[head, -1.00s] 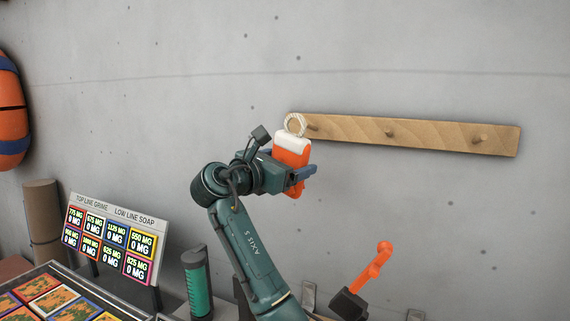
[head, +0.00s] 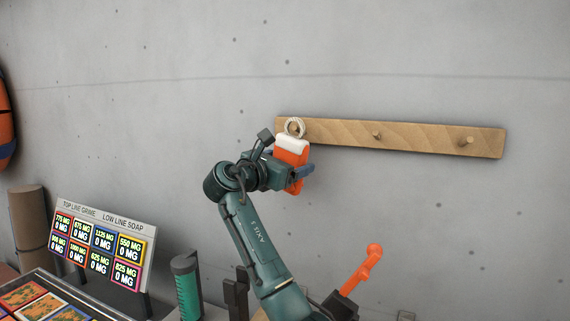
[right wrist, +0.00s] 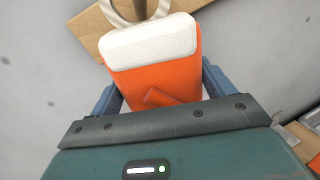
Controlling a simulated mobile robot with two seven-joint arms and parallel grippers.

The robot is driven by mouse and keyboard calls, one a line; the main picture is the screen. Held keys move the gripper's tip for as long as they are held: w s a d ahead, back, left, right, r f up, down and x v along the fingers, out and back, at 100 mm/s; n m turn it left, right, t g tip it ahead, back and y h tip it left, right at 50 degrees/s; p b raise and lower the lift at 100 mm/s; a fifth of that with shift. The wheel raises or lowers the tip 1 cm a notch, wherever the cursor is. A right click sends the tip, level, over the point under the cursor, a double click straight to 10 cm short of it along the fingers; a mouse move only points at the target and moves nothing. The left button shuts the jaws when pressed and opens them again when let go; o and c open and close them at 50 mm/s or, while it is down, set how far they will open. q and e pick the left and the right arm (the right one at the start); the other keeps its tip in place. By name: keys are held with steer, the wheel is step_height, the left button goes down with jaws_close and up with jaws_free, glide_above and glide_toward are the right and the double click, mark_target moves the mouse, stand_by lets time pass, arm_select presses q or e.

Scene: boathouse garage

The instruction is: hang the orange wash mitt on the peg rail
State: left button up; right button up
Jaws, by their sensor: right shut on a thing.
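The orange wash mitt (head: 290,158) has a white cuff and a pale hanging loop (head: 294,127) at its top. My right gripper (head: 303,171) is shut on the mitt and holds it upright at the left end of the wooden peg rail (head: 420,139). In the right wrist view the mitt (right wrist: 160,82) sits between the blue fingers, and the left peg (right wrist: 138,9) shows inside the loop. I cannot tell whether the loop is around that peg or just in front of it. The middle peg (head: 376,135) and right peg (head: 466,141) are bare. My left gripper is out of view.
A sign board (head: 100,243) with coloured labels, a green cylinder (head: 187,285) and a brown roll (head: 30,228) stand at lower left. An orange-handled object (head: 362,270) rises below the rail. The wall around the rail is clear.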

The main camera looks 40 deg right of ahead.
steer(key=shift+w+d, duration=0.4)
steer(key=shift+d, duration=0.3)
steer(key=shift+w+d+f, duration=0.3)
steer(key=shift+d+f, duration=0.25)
steer(key=shift+f, duration=0.2)
steer(key=o, duration=1)
steer(key=shift+a, duration=0.1)
steer(key=b+v, duration=0.3)
steer(key=v, duration=1)
